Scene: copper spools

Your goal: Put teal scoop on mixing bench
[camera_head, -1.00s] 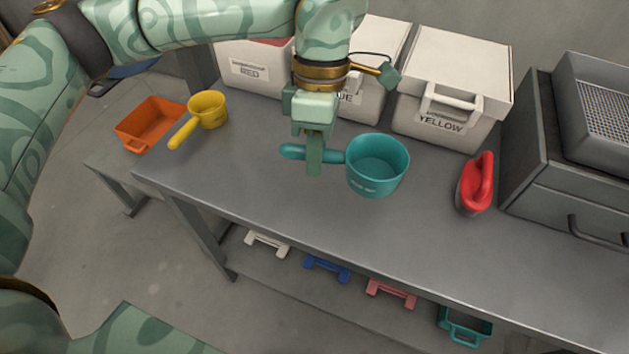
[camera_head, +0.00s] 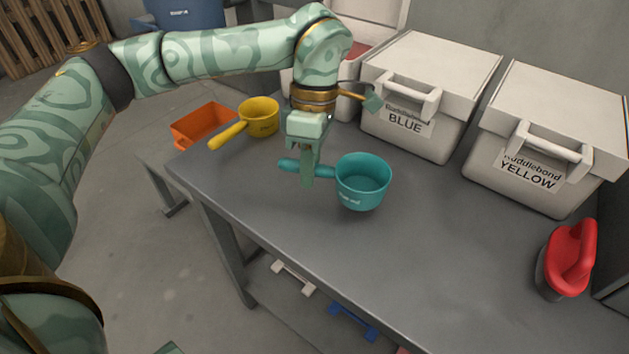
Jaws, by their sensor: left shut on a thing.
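The teal scoop (camera_head: 361,183) is a round cup with a straight handle pointing left. My left gripper (camera_head: 308,176) points down and is shut on the scoop's handle. The scoop is upright, over the grey bench (camera_head: 400,250); I cannot tell whether its base touches the top or hangs just above it. No label shows whether this bench is the mixing bench. My right gripper is not in view.
A yellow scoop (camera_head: 261,117) and an orange tray (camera_head: 202,124) are at the left end. White bins marked BLUE (camera_head: 425,95) and YELLOW (camera_head: 545,137) stand along the back. A red-handled tool (camera_head: 572,260) is at right. The bench's middle is clear.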

